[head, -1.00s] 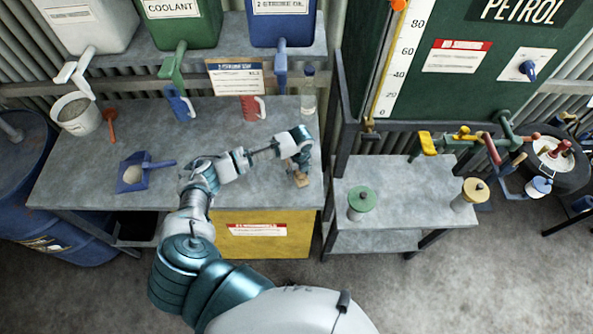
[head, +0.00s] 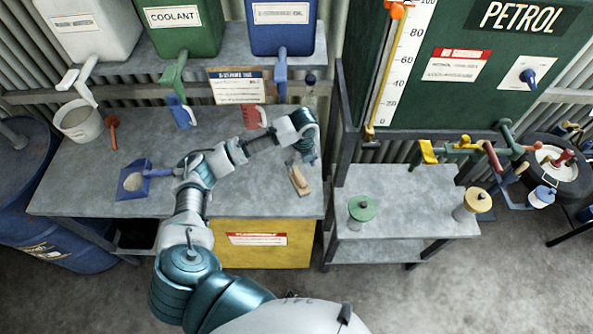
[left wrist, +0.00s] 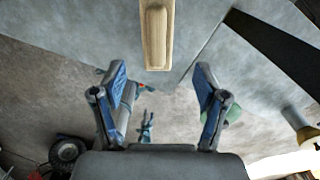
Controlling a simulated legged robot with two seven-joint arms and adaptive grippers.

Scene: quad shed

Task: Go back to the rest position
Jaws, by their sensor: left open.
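My left arm reaches from the bottom of the head view over the grey workbench (head: 85,180). My left gripper (head: 302,158) is near the right end of the bench, pointing down. In the left wrist view its two blue-padded fingers (left wrist: 160,88) are spread with nothing between them. A wooden block with a raised grip (head: 299,181) lies on the bench just below the gripper in the head view. The same block shows at the top of the left wrist view (left wrist: 156,35), apart from the fingers. My right gripper is not clearly seen.
A red jug (head: 254,117), a blue jug (head: 180,112) and a clear bottle (head: 309,100) stand at the back of the bench. A blue scoop (head: 132,182) lies to the left. A lower stand (head: 400,190) on the right holds a green-lidded pot (head: 361,211).

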